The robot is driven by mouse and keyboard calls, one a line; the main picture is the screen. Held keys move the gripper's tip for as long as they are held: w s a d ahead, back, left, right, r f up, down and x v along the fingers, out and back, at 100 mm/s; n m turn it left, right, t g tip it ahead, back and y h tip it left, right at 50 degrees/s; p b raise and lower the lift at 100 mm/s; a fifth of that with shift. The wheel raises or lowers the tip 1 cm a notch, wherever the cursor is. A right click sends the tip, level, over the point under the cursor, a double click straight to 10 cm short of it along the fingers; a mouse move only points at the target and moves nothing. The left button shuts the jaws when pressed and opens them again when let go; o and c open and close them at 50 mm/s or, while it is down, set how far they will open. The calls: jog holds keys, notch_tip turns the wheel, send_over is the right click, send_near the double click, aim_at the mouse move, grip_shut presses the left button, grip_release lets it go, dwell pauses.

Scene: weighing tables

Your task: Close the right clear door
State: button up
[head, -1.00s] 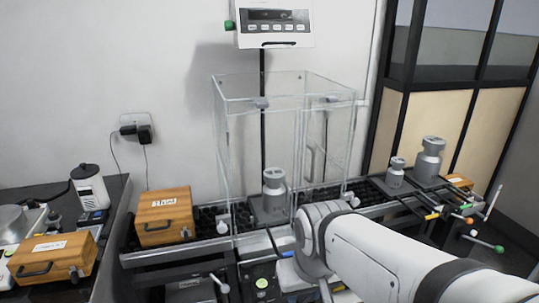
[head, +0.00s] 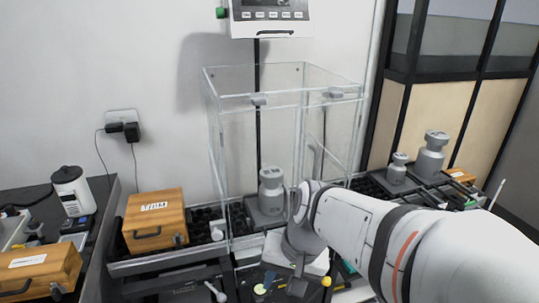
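A clear box-shaped enclosure (head: 208,150) stands upright on the weighing bench in the head view. Its front has two grey clips near the top edge, a left one (head: 259,99) and a right one (head: 333,92). The right clear door (head: 338,130) seems to be the panel below the right clip; its exact position is hard to tell through the transparent walls. A grey weight (head: 271,190) stands inside. My white arm reaches in from the lower right, its wrist before the enclosure's lower right front. My gripper's fingers cannot be made out clearly, nor any contact with the door.
A wooden case (head: 155,218) sits left of the enclosure, another (head: 38,270) at the lower left. Two grey weights, a smaller one (head: 397,168) and a larger one (head: 431,155), stand on the right. A display (head: 270,15) hangs above. A wall closes the back.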

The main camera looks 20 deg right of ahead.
aim_at(319, 170)
jog(key=w+d+r+m+t+y+b, duration=0.15)
jog(key=w+m+t+y, duration=0.25)
jog(key=w+m+y, duration=0.55)
jog(key=w+d+r+m+t+h, duration=0.35)
jog(key=d+m+t, duration=0.25)
jog(key=d+m, duration=0.3)
jog(key=w+d+r+m+t+h, duration=0.25)
jog(key=w+d+m+t, duration=0.2)
jog(key=d+m, duration=0.5)
jog(key=shift+t, duration=0.45)
jog(key=x, duration=0.7)
jog(key=shift+w+d+f, duration=0.1)
jog(key=shift+w+d, duration=0.2)
jog(key=shift+c, duration=0.4)
grip_shut()
